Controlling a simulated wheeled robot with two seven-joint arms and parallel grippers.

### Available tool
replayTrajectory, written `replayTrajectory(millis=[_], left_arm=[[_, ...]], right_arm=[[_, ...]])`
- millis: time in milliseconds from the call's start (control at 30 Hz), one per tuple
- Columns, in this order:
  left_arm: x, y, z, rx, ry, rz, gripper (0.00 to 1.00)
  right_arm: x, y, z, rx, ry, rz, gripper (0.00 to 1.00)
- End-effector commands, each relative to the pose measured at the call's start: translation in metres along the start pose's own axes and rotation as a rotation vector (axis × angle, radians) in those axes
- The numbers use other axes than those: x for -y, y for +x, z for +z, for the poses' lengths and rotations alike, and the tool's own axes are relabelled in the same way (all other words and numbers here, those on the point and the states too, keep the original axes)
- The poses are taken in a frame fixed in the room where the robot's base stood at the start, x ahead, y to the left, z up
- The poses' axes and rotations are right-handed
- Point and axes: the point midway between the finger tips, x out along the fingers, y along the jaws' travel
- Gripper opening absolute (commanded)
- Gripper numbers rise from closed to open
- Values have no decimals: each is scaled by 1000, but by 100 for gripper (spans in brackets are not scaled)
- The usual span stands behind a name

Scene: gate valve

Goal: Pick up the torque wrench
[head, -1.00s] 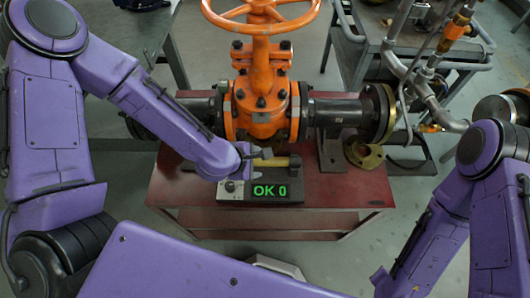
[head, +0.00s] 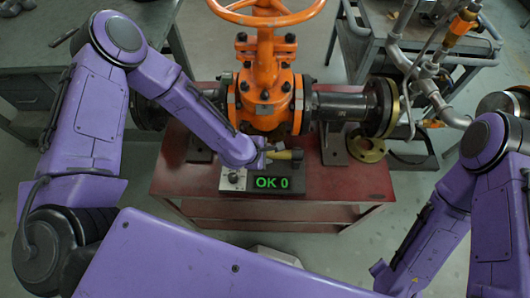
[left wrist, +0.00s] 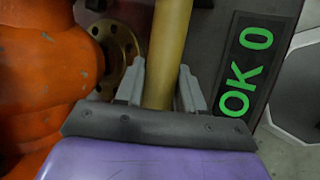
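In the left wrist view the yellow handle (left wrist: 166,45) passes between the two grey fingers of my left gripper (left wrist: 160,85). The fingers are close on both sides of the handle, but whether they press on it is unclear. The wrench's other end is hidden. The display also shows in the left wrist view (left wrist: 248,70). My right arm is at the right; its gripper is out of view.
The orange gate valve (head: 265,95) with its dark pipe (head: 340,106) stands just behind the wrench on the red table (head: 340,185). A brass flange (head: 367,149) lies at the right. A grey cart with pipework (head: 425,70) stands at the back right. The table's front right is clear.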

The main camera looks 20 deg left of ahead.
Motion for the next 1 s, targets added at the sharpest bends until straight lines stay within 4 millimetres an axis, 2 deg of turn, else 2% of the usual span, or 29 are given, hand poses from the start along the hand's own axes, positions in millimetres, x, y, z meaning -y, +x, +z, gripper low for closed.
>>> replayTrajectory(millis=[367, 567, 667, 1000], left_arm=[[-2, -2, 2, 2, 1, 3, 0], [-10, -14, 7, 3, 1, 5, 0], [-16, -26, 12, 4, 1, 6, 0], [1, -97, 34, 5, 3, 3, 0]], right_arm=[[0, 0, 0, 0, 0, 0, 43], [0, 5, 2, 0, 0, 0, 43], [1, 8, 3, 0, 0, 0, 43], [1, 8, 3, 0, 0, 0, 43]])
